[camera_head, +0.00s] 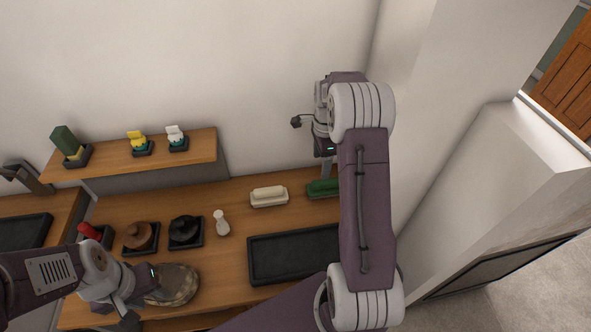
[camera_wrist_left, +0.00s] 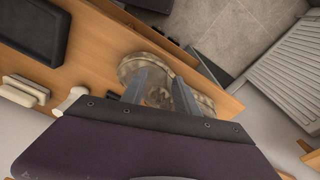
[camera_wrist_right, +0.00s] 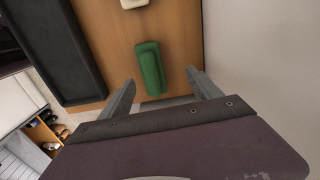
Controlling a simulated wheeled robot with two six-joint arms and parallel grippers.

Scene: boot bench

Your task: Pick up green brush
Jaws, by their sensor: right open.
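The green brush (camera_head: 320,188) lies at the back right of the wooden bench, partly hidden by my right arm in the head view. In the right wrist view the green brush (camera_wrist_right: 150,68) lies lengthwise, beyond and between the fingertips. My right gripper (camera_wrist_right: 160,82) is open and empty, apart from the brush; in the head view it (camera_head: 326,165) hangs just above it. My left gripper (camera_wrist_left: 165,85) is at a plaid, rounded item (camera_head: 178,284) at the bench's front left. Its fingers overlap this item, and I cannot tell whether they grip it.
A cream brush (camera_head: 268,196) lies left of the green one. A black tray (camera_head: 262,273) lies in front. A white wall stands close on the right. Two dark round-topped items (camera_head: 186,231) (camera_head: 141,237) and a small white piece (camera_head: 221,223) stand to the left, below a wooden shelf (camera_head: 200,147).

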